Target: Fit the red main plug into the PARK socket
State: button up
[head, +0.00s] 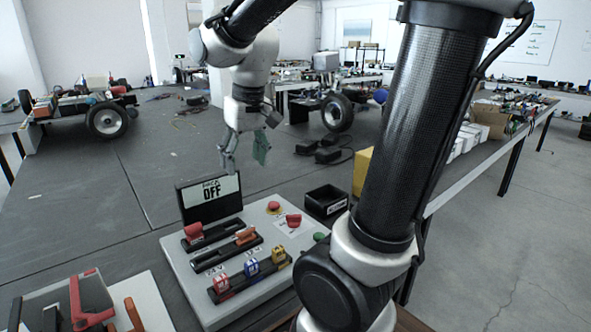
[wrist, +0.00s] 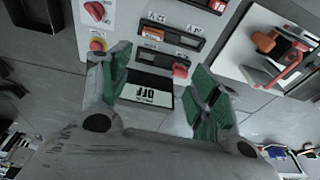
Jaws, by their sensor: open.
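A red plug (head: 194,231), which looks like the main plug, sits at the left end of a black socket strip (head: 222,230) on the pale panel, behind an orange plug (head: 246,236) on a second strip. In the wrist view the red plug (wrist: 180,70) lies just ahead of the fingertips, nearer the right finger, and the orange plug (wrist: 152,34) is farther off.
A display reading OFF (head: 209,199) stands at the panel's back edge. The panel (head: 186,282) also carries a red button (head: 273,206), a red knob (head: 293,220) and coloured switches (head: 251,267). A black bin (head: 325,201) stands right; another panel (head: 150,300) lies left.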

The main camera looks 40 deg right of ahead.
jog(key=s+d+t, duration=0.1)
jog(key=s+d, duration=0.1)
jog(key=s, duration=0.4)
jog(key=s+d, duration=0.2)
jog(key=s, duration=0.5)
jog(key=shift+s+d+r+t, duration=0.2)
jog(key=shift+d+r+t, duration=0.1)
jog(key=shift+t, duration=0.1)
